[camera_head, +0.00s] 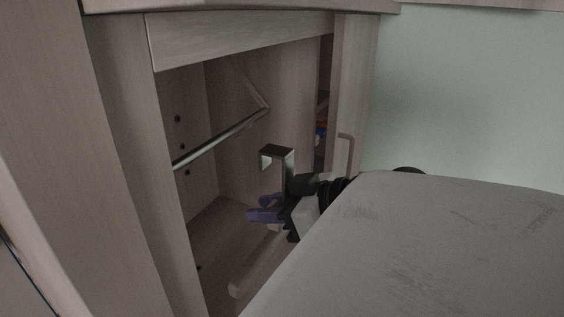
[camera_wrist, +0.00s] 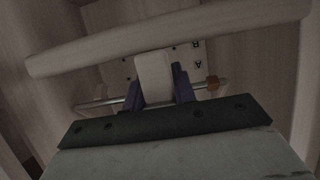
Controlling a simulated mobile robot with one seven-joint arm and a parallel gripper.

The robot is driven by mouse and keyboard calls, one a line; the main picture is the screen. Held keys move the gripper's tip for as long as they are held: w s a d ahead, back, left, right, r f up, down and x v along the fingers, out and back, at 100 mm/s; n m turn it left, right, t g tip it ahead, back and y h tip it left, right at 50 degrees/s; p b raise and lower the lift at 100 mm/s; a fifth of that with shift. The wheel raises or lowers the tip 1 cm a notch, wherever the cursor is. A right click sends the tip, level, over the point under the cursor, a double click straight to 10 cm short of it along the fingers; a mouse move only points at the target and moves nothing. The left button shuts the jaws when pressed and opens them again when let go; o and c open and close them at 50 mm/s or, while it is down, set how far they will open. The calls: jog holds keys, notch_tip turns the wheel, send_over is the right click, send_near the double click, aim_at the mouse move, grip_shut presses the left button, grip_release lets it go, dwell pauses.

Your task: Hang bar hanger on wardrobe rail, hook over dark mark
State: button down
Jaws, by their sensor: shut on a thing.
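The bar hanger has a pale bar (camera_wrist: 170,35) that crosses the top of the wrist view. In the head view its flat, squared hook (camera_head: 277,151) stands upright, dark on top, to the right of the wardrobe rail (camera_head: 222,138) and apart from it in the picture. My gripper (camera_head: 266,214) is shut on the hanger's stem, with purple fingers on both sides of it in the wrist view (camera_wrist: 156,88). The rail also shows behind the fingers there (camera_wrist: 118,101), with a brownish band (camera_wrist: 212,84) right of them. No clear mark shows on the rail in the head view.
The open wardrobe has a left side post (camera_head: 140,150) and a top panel (camera_head: 240,40). Small coloured items (camera_head: 321,130) sit behind a right-hand panel. A pale bent rod (camera_head: 347,150) shows at right.

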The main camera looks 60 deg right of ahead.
jog(key=w+r+b+x, duration=0.1)
jog(key=r+b+x, duration=0.1)
jog(key=x, duration=1.4)
jog(key=shift+w+r+b, duration=0.4)
jog(key=shift+w+r, duration=0.1)
dwell(0.6)
jog(key=shift+a, duration=0.1)
jog(key=c, duration=1.1)
grip_release()
jog(key=shift+o, duration=0.2)
jog(key=a+b+v, duration=0.1)
jog(key=v, duration=1.2)
jog(key=shift+s+d+b, duration=0.4)
jog(key=shift+s+d, duration=0.05)
jog(key=shift+d, duration=0.1)
jog(key=shift+r, duration=0.1)
